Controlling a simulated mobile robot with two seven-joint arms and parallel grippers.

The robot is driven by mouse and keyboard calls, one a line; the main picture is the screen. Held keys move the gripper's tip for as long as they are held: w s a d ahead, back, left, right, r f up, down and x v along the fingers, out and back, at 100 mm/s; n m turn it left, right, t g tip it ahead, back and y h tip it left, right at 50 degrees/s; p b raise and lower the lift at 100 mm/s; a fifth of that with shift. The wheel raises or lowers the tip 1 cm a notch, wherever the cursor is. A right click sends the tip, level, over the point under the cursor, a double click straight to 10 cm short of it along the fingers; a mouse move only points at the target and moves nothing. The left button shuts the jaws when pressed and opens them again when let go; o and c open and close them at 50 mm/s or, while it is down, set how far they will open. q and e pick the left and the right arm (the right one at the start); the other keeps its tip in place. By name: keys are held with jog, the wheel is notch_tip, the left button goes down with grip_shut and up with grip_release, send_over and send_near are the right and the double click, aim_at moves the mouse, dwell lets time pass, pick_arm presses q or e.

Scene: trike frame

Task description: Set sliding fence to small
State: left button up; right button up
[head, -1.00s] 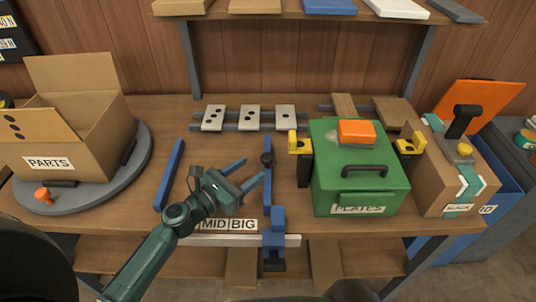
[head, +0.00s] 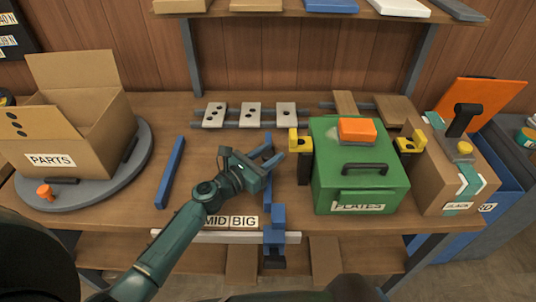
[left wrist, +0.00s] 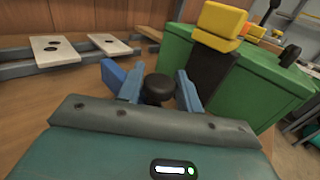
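The sliding fence (head: 278,222) is a blue bar running front to back on the workbench, with a blue block at its front end on a pale rail. Its round black knob (left wrist: 158,88) stands between my left gripper's blue fingers in the left wrist view. My left gripper (head: 274,154) is open around the knob, with a finger on each side; I cannot tell whether either touches it. In the head view the gripper hides the knob and part of the fence. The MID (head: 214,221) and BIG (head: 243,222) labels lie left of the fence; my arm partly covers MID. My right gripper is not in view.
A second blue bar (head: 171,172) lies left, with bare bench between. The green PLATES box (head: 350,188) and a yellow-topped dark post (head: 304,165) stand close right. Drilled pale plates (head: 251,116) lie behind. A PARTS carton (head: 65,140) sits on a grey turntable (head: 133,165).

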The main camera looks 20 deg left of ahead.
pick_arm(q)
grip_shut()
jog(key=s+a, duration=0.1)
jog(key=a, duration=0.3)
jog(key=s+a+b, duration=0.1)
jog(key=a, duration=0.4)
jog(key=s+a, duration=0.2)
jog(key=a, duration=0.3)
jog(key=shift+f+b, duration=0.1)
jog(key=shift+b, duration=0.3)
jog(key=shift+s+a, duration=0.15)
jog(key=shift+a, duration=0.3)
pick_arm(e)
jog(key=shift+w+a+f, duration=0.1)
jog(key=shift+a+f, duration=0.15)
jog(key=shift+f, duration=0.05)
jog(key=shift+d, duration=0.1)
pick_arm(q)
jog(key=shift+o, duration=1.4)
grip_release()
jog(key=shift+a, duration=0.15)
jog(key=shift+o, duration=0.6)
